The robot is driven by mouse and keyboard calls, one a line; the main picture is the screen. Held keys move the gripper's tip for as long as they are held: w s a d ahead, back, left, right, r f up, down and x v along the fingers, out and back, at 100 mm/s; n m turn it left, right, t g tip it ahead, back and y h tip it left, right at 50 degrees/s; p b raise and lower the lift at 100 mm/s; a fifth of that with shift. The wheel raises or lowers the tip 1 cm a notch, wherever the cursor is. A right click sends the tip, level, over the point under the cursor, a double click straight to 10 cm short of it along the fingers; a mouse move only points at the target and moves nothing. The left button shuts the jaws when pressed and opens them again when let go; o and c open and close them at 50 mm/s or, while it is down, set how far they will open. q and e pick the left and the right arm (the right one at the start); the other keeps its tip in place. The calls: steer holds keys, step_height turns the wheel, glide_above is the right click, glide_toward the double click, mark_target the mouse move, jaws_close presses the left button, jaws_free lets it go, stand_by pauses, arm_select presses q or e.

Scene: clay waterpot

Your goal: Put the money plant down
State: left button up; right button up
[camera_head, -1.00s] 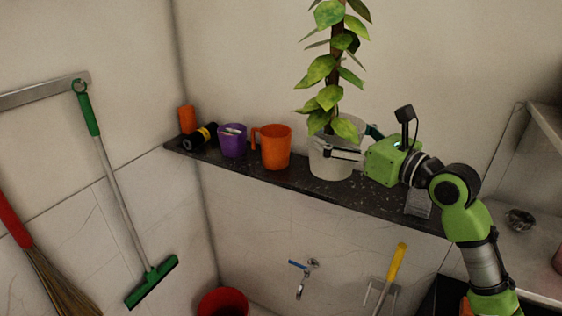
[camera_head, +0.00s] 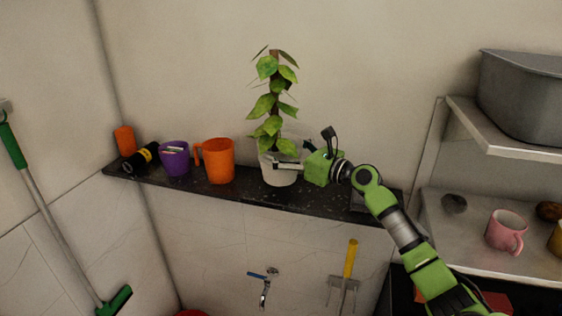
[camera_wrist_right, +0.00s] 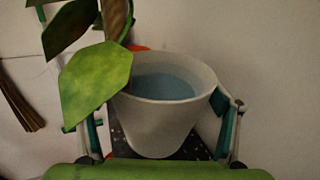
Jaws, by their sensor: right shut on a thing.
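The money plant (camera_head: 272,100) is a leafy green vine on a brown stem, standing upright in a whitish pot (camera_head: 279,176) on the dark speckled ledge (camera_head: 290,197). My right gripper (camera_head: 289,155) is shut around the pot, with its fingers on either side. In the right wrist view the pot (camera_wrist_right: 166,122) sits between the two fingers, with pale blue inside it and large leaves (camera_wrist_right: 95,75) over its left side. The pot's base appears to be on or just at the ledge; I cannot tell whether it bears weight. My left gripper is not in view.
An orange mug (camera_head: 220,161), a purple cup (camera_head: 174,158), a black and yellow roll (camera_head: 141,158) and an orange cylinder (camera_head: 125,140) stand left of the pot. A tap (camera_head: 264,283) is below the ledge. Steel shelves with a pink mug (camera_head: 506,231) are at right.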

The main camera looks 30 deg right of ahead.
steer(key=shift+w+d+f, duration=0.15)
steer(key=shift+w+f, duration=0.05)
steer(key=shift+w, duration=0.1)
step_height(320, 180, down, 2)
steer(key=shift+f+p, duration=0.1)
steer(key=shift+p, duration=0.2)
steer(key=shift+f, duration=0.45)
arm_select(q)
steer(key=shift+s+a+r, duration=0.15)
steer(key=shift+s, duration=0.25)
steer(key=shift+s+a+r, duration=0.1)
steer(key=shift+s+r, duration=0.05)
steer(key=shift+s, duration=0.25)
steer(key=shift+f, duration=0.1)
arm_select(e)
steer(key=shift+f, duration=0.15)
steer(key=o, duration=1.8)
steer(key=shift+f, duration=0.1)
steer(key=shift+s, duration=0.1)
arm_select(q)
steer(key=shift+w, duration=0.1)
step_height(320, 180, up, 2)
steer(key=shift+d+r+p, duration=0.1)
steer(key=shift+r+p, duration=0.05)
steer(key=shift+p, duration=0.95)
arm_select(e)
steer(key=v, duration=1.2)
